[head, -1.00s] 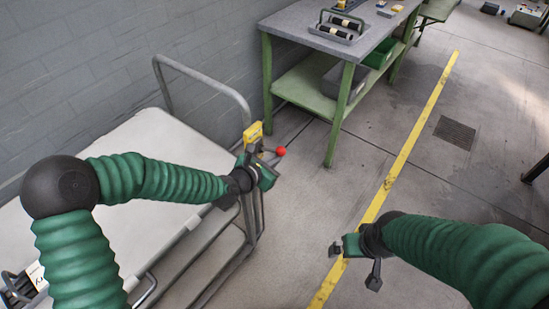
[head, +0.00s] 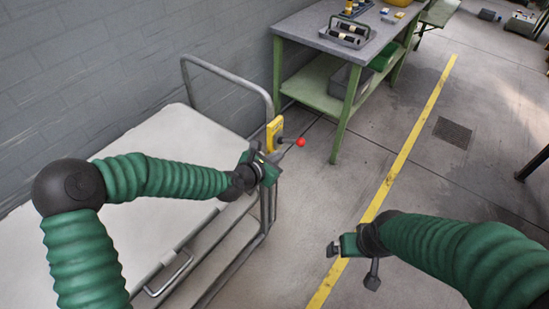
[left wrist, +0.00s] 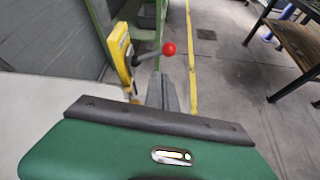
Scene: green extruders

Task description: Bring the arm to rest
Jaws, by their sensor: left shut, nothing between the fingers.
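My left gripper (head: 284,150) is at the end of the green ribbed arm, beside the cart's rail. Its fingers are shut and empty; the left wrist view shows them as a grey bar (left wrist: 163,92) pointing forward. A yellow box (head: 274,133) with a red-knobbed lever (head: 300,142) is on the cart's handle rail, close to the gripper. In the left wrist view the yellow box (left wrist: 121,52) is left of the fingers and the red knob (left wrist: 169,48) just beyond them; contact cannot be told. My right gripper (head: 352,262) hangs over the floor, its fingers apart and empty.
A white-topped cart (head: 150,225) with grey tube rails (head: 228,82) stands under my left arm, near the grey wall. A green-legged workbench (head: 300,27) holding a tray of parts stands ahead. A yellow floor line (head: 400,165) runs over clear floor to the right.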

